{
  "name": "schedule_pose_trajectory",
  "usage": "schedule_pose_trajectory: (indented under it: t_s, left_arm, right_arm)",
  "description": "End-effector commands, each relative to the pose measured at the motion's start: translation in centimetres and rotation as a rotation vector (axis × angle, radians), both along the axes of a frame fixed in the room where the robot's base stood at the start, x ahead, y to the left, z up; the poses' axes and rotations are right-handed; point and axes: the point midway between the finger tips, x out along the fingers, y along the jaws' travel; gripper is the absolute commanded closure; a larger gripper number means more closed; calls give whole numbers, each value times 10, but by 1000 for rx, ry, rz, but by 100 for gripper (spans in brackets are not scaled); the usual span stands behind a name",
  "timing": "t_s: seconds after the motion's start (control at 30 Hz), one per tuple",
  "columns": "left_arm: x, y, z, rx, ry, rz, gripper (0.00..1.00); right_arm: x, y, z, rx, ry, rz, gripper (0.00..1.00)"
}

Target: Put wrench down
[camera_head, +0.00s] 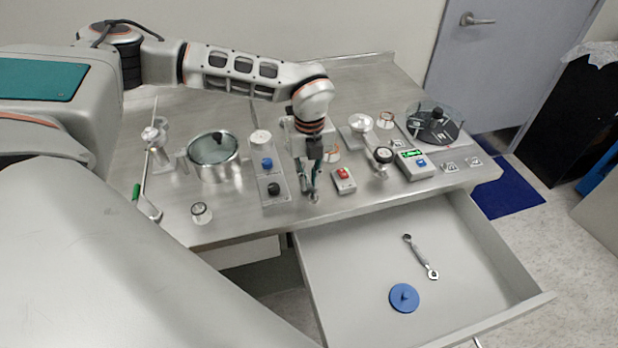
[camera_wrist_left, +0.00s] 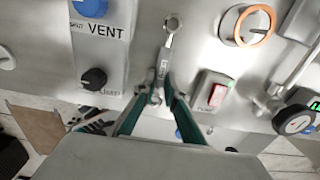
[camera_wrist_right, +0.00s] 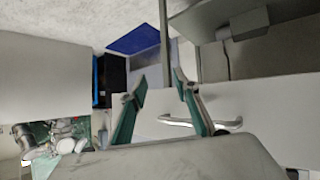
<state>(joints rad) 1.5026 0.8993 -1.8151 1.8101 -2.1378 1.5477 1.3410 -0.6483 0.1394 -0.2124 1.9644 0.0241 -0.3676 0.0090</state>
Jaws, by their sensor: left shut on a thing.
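My left gripper (camera_head: 309,192) is over the front edge of the steel worktop (camera_head: 235,222). It is shut on a wrench (camera_wrist_left: 167,48), whose ring end shows beyond the fingertips in the left wrist view. I cannot tell whether the wrench touches the worktop. A second wrench (camera_head: 420,257) lies in the open drawer (camera_head: 360,260), next to a blue disc (camera_head: 404,297) with a knob. My right gripper (camera_wrist_right: 158,92) shows only in its own wrist view. Its fingers are apart and empty, near a metal handle (camera_wrist_right: 200,122) on a pale front.
Near the left gripper are a valve panel (camera_head: 268,178) with knobs and a red-switch box (camera_head: 343,181). Much of the drawer floor is bare.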

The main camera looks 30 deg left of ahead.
Motion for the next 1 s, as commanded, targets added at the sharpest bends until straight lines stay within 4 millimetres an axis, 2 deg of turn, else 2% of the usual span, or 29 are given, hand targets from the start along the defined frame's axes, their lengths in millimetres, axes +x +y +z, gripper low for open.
schedule_pose_trajectory:
  t_s: [0.33, 0.37, 0.4, 0.77, 0.87, 1.0]
  left_arm:
    - [0, 0, -4, 0, 0, 1, 100]
    - [0, 0, -3, 0, 0, 1, 81]
    - [0, 0, -3, 0, 0, 1, 72]
    - [0, 0, -1, 0, -1, 1, 72]
    - [1, 0, 6, 0, -4, 1, 72]
    - [2, 0, 27, -1, -6, 2, 72]
  right_arm:
    - [0, 0, -4, -1, 1, 0, 69]
    - [0, 0, -3, -1, 2, 0, 69]
    - [-1, 0, -4, -2, 3, 0, 69]
    - [-1, -1, -4, -2, 5, 1, 69]
    - [-1, -1, -2, -2, 5, 0, 69]
    - [-1, 0, -4, -2, 3, 0, 69]
